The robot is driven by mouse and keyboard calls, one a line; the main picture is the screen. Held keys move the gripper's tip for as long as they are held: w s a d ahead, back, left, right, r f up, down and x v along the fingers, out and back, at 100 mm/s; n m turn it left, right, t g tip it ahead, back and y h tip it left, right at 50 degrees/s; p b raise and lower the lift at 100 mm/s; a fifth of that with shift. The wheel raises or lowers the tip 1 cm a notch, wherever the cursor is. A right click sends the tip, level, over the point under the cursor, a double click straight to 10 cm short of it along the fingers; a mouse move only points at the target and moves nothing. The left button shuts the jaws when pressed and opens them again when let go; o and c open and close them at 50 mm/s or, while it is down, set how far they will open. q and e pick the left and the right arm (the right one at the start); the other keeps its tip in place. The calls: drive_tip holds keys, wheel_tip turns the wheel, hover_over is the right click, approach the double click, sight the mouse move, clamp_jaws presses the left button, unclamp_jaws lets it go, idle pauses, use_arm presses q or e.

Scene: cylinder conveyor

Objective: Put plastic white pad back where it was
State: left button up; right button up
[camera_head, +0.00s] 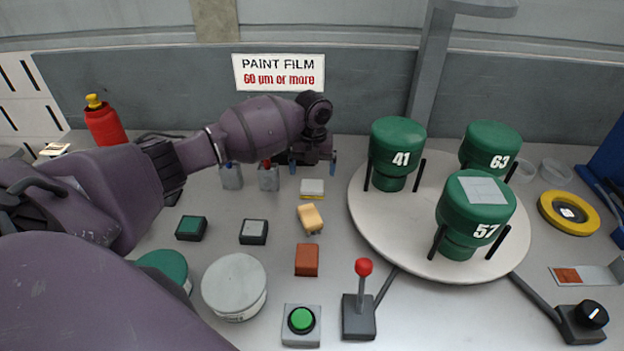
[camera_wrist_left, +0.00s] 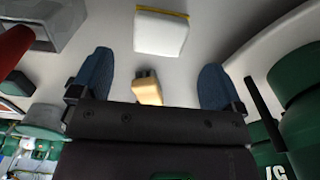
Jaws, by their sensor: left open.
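A small white pad (camera_head: 312,187) with a yellow edge lies on the table below and in front of my left gripper (camera_head: 312,167). It also shows in the left wrist view (camera_wrist_left: 161,33), beyond the fingertips. The left gripper (camera_wrist_left: 154,80) is open and empty, its blue fingers apart above the table. A pale flat square (camera_head: 483,190) lies on top of the green cylinder marked 57 (camera_head: 460,215). My right gripper is not in view.
A tan block (camera_head: 310,218) and a brown block (camera_head: 307,260) lie nearer. Green cylinders 41 (camera_head: 397,142) and 63 (camera_head: 490,143) stand on a round turntable (camera_head: 385,240). A red-knobbed lever (camera_head: 360,305) and green button (camera_head: 301,320) are at the front.

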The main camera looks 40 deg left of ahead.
sight(312, 185)
use_arm(q)
wheel_tip(312, 185, up, 6)
drive_tip(key=shift+f, duration=0.25)
idle(0.5)
